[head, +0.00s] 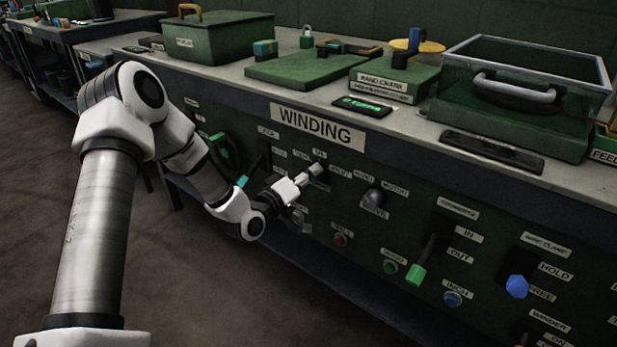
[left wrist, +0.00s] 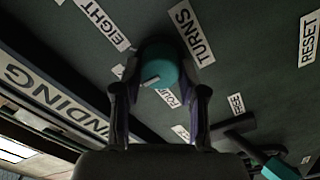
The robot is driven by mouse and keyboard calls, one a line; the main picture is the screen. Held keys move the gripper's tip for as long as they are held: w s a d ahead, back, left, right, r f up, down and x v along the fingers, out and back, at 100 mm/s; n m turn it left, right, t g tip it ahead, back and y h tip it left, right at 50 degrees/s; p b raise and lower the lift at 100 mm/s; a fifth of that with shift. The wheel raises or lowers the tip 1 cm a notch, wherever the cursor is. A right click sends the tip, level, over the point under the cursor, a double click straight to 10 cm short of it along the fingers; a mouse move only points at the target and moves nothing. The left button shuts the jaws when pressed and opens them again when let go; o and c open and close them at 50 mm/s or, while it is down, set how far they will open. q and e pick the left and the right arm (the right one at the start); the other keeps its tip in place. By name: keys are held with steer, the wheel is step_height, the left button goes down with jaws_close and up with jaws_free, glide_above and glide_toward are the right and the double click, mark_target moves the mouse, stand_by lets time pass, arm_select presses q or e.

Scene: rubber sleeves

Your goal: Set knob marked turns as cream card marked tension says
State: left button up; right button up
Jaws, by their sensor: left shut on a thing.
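The knob marked turns (left wrist: 158,66) is a round teal knob with a white pointer mark, on the dark green panel under the word TURNS. My left gripper (left wrist: 164,92) is shut on it, one finger at each side. The labels EIGHT and FOUR show near it; FOUR is partly covered by the gripper. I cannot tell for sure which label the pointer faces. In the head view my left gripper (head: 308,178) reaches the panel below the WINDING sign and mostly hides the knob. I cannot make out a cream card marked tension. My right gripper is not in view.
A teal-ended lever (left wrist: 278,168) stands out close by. Rightward on the panel are a grey knob (head: 372,198), a green-ended lever (head: 417,272) and a blue knob (head: 517,286).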

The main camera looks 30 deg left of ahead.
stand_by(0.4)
arm_select(q)
steer(key=o, duration=1.1)
steer(key=s, duration=0.7)
steer(key=shift+s+a, duration=0.2)
steer(key=shift+a, duration=0.05)
